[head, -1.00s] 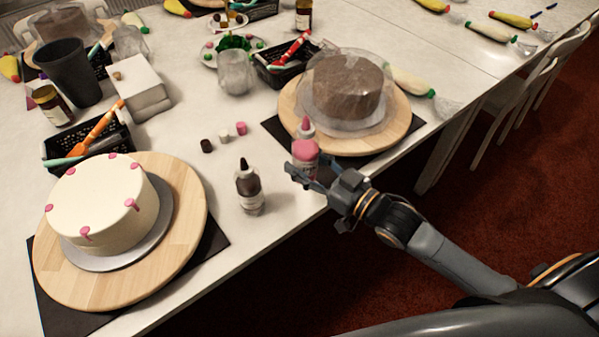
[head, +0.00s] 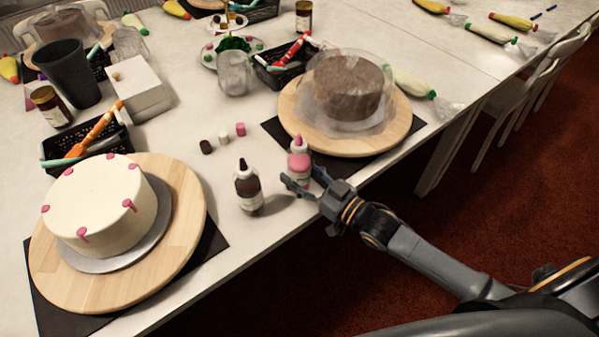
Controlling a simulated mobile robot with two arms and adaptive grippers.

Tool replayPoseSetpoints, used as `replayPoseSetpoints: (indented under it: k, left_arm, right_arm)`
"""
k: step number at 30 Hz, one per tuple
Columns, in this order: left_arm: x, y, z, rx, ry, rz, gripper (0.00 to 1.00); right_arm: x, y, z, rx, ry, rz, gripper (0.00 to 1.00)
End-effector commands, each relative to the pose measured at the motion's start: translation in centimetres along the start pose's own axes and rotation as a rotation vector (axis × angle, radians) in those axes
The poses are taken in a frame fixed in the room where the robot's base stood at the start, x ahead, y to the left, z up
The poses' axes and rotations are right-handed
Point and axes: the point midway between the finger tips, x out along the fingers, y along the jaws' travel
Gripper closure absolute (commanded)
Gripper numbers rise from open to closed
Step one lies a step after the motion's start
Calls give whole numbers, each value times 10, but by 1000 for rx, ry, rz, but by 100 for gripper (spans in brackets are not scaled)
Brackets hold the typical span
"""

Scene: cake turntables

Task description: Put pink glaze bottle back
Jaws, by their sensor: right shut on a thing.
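The pink glaze bottle (head: 299,160) is upright with a pink tip, just right of the brown glaze bottle (head: 248,187) near the table's front edge. My right gripper (head: 302,187) is shut on the lower part of the pink bottle, its fingers partly hiding the base. I cannot tell whether the base touches the table. A white cake (head: 100,205) with pink drips sits on the left wooden turntable (head: 185,215). A chocolate cake (head: 347,88) under a clear cover sits on the right wooden turntable (head: 392,128), behind the pink bottle. My left gripper is not in view.
Small brown, white and pink pieces (head: 223,137) lie behind the bottles. A black basket (head: 272,72), a glass jar (head: 234,74), a white box (head: 139,88) and a dark cup (head: 68,73) stand farther back. White table is clear between the left turntable and brown bottle.

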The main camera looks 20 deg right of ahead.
Motion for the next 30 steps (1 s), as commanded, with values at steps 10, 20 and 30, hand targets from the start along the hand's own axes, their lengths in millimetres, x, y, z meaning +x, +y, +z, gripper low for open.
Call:
replayPoseSetpoints:
  k: [10,20,30]
  left_arm:
    - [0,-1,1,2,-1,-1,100]
    - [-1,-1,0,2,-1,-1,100]
    - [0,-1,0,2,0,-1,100]
  right_arm:
    - [0,0,0,0,0,0,29]
    - [-23,0,-1,1,-5,0,29]
    - [-91,-1,-1,1,-4,-1,29]
